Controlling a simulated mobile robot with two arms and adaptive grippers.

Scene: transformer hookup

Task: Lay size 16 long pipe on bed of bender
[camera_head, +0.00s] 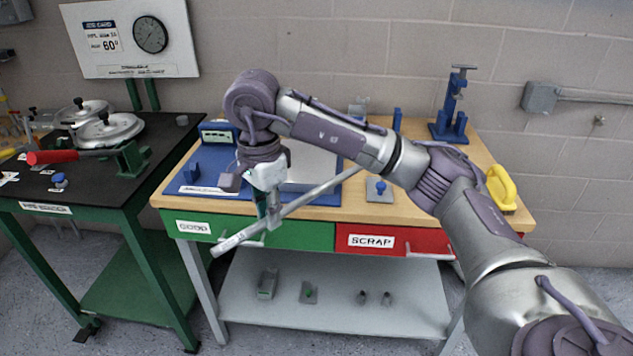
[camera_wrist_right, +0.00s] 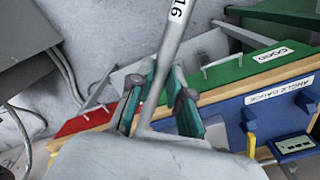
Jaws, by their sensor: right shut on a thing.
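A long grey pipe (camera_head: 310,196) is held tilted in front of the wooden workbench, its lower left end hanging past the front edge. A "16" label shows on the pipe (camera_wrist_right: 170,42) in the right wrist view. My right gripper (camera_head: 272,215) is shut on the pipe; its green fingers (camera_wrist_right: 160,98) sit on either side of it. The bender (camera_head: 110,130), with round silver discs and a red handle (camera_head: 52,156), stands on the black-topped table at the left, apart from the pipe. Its bed is hard to make out. My left gripper is not in view.
The wooden workbench (camera_head: 450,210) has a green GOOD drawer (camera_head: 215,227) and a red SCRAP drawer (camera_head: 420,241). A blue angle gauge board (camera_head: 205,190), a blue stand (camera_head: 450,115) and a yellow handle (camera_head: 502,188) are on top.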

